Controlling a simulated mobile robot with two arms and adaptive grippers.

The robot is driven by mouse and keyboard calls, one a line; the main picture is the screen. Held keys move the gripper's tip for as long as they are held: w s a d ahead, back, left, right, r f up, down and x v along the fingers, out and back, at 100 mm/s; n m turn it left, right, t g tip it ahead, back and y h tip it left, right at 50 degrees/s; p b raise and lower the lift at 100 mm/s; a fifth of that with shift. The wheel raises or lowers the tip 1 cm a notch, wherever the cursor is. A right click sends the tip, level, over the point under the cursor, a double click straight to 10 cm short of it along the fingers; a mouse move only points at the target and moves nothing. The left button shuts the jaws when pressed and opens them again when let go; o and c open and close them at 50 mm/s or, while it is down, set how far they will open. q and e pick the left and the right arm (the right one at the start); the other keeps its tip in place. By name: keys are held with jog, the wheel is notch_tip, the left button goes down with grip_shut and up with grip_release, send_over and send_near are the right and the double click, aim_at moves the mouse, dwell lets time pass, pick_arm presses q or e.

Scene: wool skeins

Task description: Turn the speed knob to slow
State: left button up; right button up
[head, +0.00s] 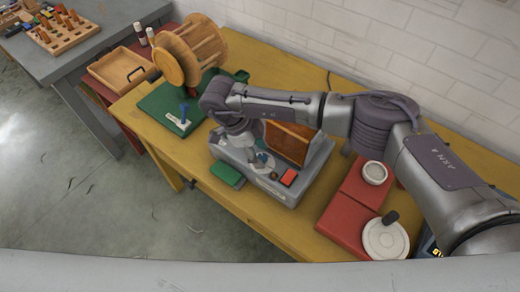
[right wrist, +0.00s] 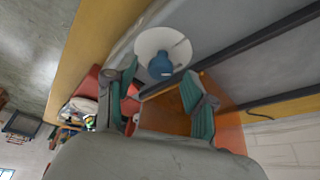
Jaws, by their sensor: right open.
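A grey machine (head: 295,190) stands on the yellow bench. On its top is a round white dial (head: 264,162), partly covered by my right gripper (head: 250,150) in the head view. In the right wrist view the dial (right wrist: 176,41) carries a blue knob (right wrist: 160,66), which looks like the speed knob. My right gripper, also in the right wrist view (right wrist: 160,88), is open, its teal-padded fingers apart with nothing held between them. The knob appears beyond the fingertips; I cannot tell whether they touch. Any slow mark is too small to read. My left gripper is not in view.
A red button (head: 288,177) and a green pad (head: 227,174) are near. A wooden reel (head: 190,53) stands on a green base (head: 160,100) with a blue lever (head: 183,112). A red base (head: 345,224) stands right.

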jog(key=shift+d+f, duration=0.15)
jog(key=shift+f, duration=0.25)
jog(key=shift+c, duration=0.3)
grip_shut()
jog(key=shift+f+n+t+b, duration=0.15)
jog(key=shift+n+t+b, duration=0.15)
jog(key=shift+n+b, duration=0.45)
jog(key=n+t+b, duration=0.1)
jog(key=n+b, duration=0.1)
jog(key=b, duration=0.1)
jog(key=n+b, duration=0.2)
jog(key=b, duration=0.1)
jog(key=shift+s+n+t+b, duration=0.15)
jog(key=shift+n+t+b, duration=0.2)
jog(key=shift+t+b, duration=0.05)
jog(key=shift+s+n+t+y+b, duration=0.1)
jog(key=shift+n+t+y+b, duration=0.2)
jog(key=shift+n+b, duration=0.55)
